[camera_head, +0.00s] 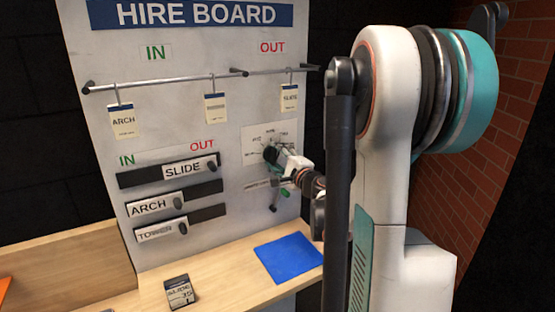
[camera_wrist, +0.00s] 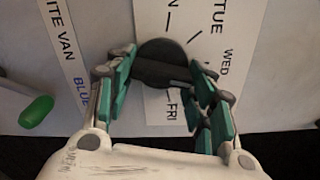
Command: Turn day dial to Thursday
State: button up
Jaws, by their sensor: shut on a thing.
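The day dial (camera_wrist: 160,72) is a dark round knob on a white label plate (camera_wrist: 240,25) with day names around it. TUE, WED and FRI are readable in the wrist view; the place between WED and FRI is covered by a finger. In the head view the dial (camera_head: 270,153) is on the right part of the board, partly behind my gripper (camera_head: 280,158). My gripper's teal fingers (camera_wrist: 164,65) are shut on the dial, one on each side. I cannot tell which day the dial points to.
A green-tipped lever (camera_wrist: 36,111) and a WHITE VAN/BLUE label strip (camera_wrist: 68,50) are beside the dial. SLIDE (camera_head: 183,170), ARCH (camera_head: 150,206) and TOWER (camera_head: 158,232) sliders are to the left. Tags hang from a rail (camera_head: 160,83). A blue mat (camera_head: 288,257) and a block (camera_head: 179,291) lie on the bench.

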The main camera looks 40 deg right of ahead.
jog(key=m, duration=0.4)
jog(key=shift+f+m+b, duration=0.15)
jog(key=shift+m+b, duration=0.15)
dwell(0.5)
jog(key=o, duration=1.1)
jog(key=shift+c, duration=0.2)
jog(key=v, duration=1.2)
